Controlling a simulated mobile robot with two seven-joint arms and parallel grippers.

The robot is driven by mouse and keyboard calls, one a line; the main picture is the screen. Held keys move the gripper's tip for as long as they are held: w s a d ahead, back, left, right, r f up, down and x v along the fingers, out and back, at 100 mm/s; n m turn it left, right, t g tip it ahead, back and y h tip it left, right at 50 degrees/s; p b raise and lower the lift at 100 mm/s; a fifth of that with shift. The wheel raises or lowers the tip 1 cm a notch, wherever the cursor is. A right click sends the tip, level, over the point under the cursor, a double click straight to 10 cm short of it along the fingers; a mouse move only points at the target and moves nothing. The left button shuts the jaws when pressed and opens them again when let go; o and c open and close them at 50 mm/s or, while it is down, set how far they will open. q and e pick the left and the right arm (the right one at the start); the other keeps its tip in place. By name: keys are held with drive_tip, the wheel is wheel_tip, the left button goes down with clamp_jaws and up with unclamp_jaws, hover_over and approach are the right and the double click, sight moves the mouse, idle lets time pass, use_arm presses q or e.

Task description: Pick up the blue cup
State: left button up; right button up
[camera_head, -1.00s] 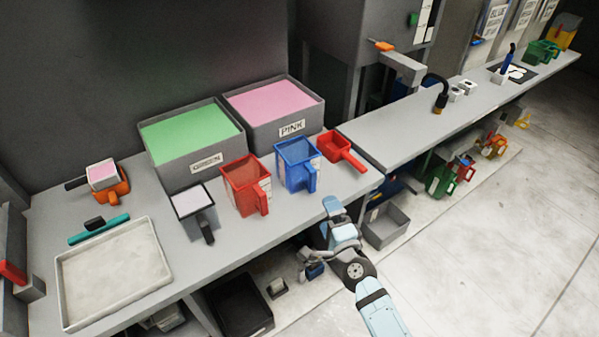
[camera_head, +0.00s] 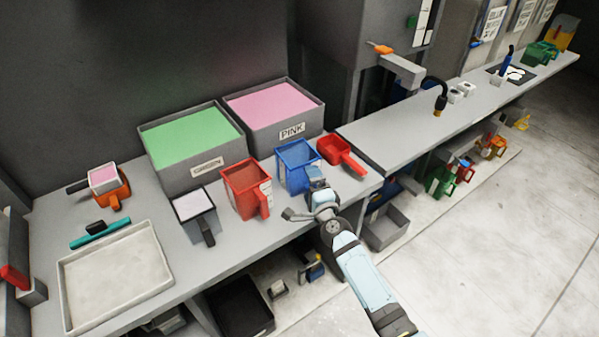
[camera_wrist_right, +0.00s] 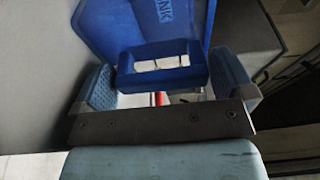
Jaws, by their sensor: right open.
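The blue cup (camera_head: 296,162) stands upright on the grey bench, in front of the pink bin and between a red cup and a red scoop. In the right wrist view the blue cup (camera_wrist_right: 150,28) fills the top, with its handle (camera_wrist_right: 162,62) reaching towards my gripper. My right gripper (camera_head: 317,178) is at the handle side of the cup. In the right wrist view its two blue pads (camera_wrist_right: 165,90) are apart, one on each side of the handle. I see no clear contact. My left gripper is not in view.
The red cup (camera_head: 246,187) stands close on the left and the red scoop (camera_head: 341,155) close on the right. The green bin (camera_head: 190,150) and pink bin (camera_head: 272,112) stand behind. An empty tray (camera_head: 70,312) lies at the left. The bench's front edge is below my right arm.

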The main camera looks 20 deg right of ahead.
drive_tip(key=c, duration=0.7)
